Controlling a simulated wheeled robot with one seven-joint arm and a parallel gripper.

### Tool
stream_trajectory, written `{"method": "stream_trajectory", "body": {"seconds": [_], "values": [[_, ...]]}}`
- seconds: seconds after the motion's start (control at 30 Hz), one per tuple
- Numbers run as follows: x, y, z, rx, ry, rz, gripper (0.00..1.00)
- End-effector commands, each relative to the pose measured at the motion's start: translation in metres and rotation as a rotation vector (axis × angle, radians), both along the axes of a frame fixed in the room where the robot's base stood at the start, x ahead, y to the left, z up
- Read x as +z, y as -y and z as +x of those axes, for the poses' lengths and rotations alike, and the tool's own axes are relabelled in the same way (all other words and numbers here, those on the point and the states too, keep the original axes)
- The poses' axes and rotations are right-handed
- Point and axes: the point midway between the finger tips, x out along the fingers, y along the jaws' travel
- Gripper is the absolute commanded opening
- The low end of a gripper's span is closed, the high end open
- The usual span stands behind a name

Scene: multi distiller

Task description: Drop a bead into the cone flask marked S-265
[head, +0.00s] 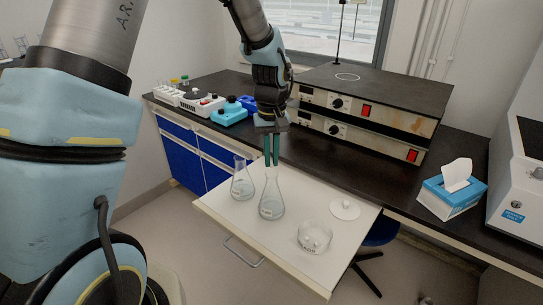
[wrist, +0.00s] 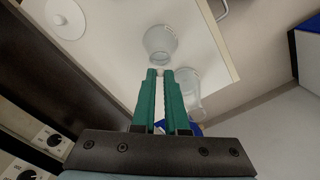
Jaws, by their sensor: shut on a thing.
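Two clear cone flasks stand on the white pull-out board: a rear-left flask (head: 241,187) and a front-right flask (head: 271,207). Both carry small labels too small to read, so I cannot tell which is S-265. My gripper (head: 271,164) points down with its green fingertips at the mouth of the front-right flask. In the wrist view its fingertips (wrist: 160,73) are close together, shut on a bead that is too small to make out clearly. There the front-right flask (wrist: 160,45) lies just beyond the tips and the rear-left flask (wrist: 190,92) is partly behind a finger.
A clear dish (head: 314,238) with small contents and a white round lid (head: 344,209) are on the board's right. Stacked instruments (head: 365,122) stand behind on the black bench. A tissue box (head: 452,190) is at right. The board's front-left corner is clear.

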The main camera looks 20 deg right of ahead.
Motion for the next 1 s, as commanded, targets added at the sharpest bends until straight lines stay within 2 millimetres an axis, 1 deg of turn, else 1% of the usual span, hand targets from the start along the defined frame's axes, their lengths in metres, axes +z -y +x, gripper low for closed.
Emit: {"method": "stream_trajectory", "body": {"seconds": [0.73,0.77,1.0], "values": [[0.0004,-0.0001,-0.001,0.0,0.0,0.0,0.0],[0.0005,0.0,-0.001,0.0,0.0,0.0,0.12],[0.0005,0.0,-0.001,0.0,0.0,0.0,0.39]]}}
